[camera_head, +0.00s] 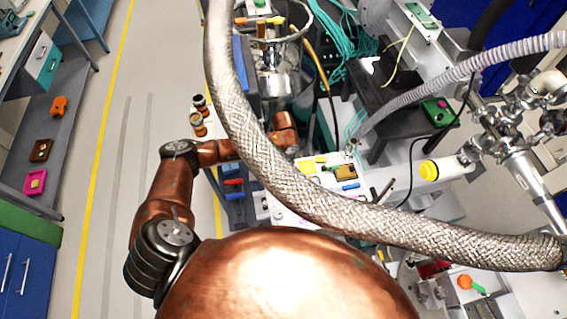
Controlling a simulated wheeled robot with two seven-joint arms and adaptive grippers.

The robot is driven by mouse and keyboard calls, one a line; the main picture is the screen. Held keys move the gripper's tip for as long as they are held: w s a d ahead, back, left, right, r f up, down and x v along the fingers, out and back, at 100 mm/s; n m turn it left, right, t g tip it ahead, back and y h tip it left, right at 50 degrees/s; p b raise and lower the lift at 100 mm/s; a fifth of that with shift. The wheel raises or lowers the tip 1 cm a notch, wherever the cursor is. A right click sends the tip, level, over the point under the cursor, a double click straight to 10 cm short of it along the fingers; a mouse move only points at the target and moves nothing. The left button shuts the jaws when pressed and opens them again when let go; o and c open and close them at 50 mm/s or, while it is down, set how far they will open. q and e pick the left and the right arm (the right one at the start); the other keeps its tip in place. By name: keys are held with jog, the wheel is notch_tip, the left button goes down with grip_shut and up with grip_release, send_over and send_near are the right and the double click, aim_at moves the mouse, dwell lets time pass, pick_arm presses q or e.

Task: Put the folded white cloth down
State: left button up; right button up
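I cannot make out the folded white cloth in this view. My copper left arm comes in from the left and reaches toward the middle, over the near end of a cluttered white work surface (262,203). Its last visible link ends beside the thick braided hose (310,200), and I cannot see the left gripper's fingers. My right arm and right gripper do not show. A large copper part of my own body fills the bottom middle and hides what lies beneath it.
The braided hose arches close across the view. Small coloured blocks, including a blue one (350,187), lie on the work surface. Steel vacuum fittings (510,140) and a ribbed grey hose (460,70) crowd the right. The floor (115,150) at left is clear.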

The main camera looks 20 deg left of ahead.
aim_at(283, 165)
pick_arm(q)
jog(key=shift+f, duration=0.1)
jog(key=o, duration=1.1)
notch_tip(283, 165, up, 12)
jog(key=shift+b, duration=0.35)
